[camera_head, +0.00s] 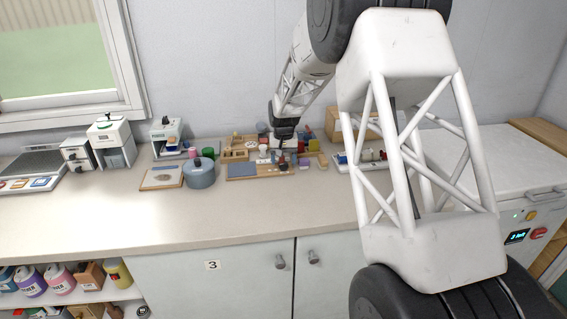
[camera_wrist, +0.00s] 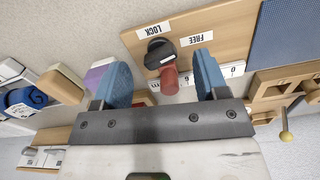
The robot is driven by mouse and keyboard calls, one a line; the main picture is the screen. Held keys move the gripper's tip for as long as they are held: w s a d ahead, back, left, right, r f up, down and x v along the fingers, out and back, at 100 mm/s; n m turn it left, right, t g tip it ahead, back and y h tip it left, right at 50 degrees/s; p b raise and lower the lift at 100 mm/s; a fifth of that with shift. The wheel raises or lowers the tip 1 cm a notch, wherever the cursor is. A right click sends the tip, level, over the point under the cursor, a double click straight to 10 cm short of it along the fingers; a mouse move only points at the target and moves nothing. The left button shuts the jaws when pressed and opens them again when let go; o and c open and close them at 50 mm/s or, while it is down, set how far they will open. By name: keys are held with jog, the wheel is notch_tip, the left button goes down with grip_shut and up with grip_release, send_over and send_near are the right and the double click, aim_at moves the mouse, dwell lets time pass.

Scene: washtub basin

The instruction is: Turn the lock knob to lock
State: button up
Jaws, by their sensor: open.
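The black lock knob (camera_wrist: 160,54) sits on a light wooden board (camera_wrist: 228,20) in the wrist view. A LOCK label (camera_wrist: 153,31) is beside it and a FREE label (camera_wrist: 196,40) lies to the right; both read upside down. I cannot tell which label the knob points to. A red cylinder (camera_wrist: 170,79) shows just below the knob. My gripper (camera_wrist: 160,74) is open, its blue fingers on either side of the red cylinder, with the knob just beyond the gap. In the head view my gripper (camera_head: 284,146) hangs over the counter items; contact with the knob cannot be told.
A blue-grey pot (camera_head: 200,173) and a picture board (camera_head: 162,177) stand left of the gripper. A rack of coloured cylinders (camera_head: 362,160) is to the right. In the wrist view, wooden blocks (camera_wrist: 62,86) lie left of the fingers. The front counter (camera_head: 190,215) is clear.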

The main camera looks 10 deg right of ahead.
jog(key=shift+f, duration=0.8)
jog(key=c, duration=0.9)
jog(key=shift+n, duration=1.5)
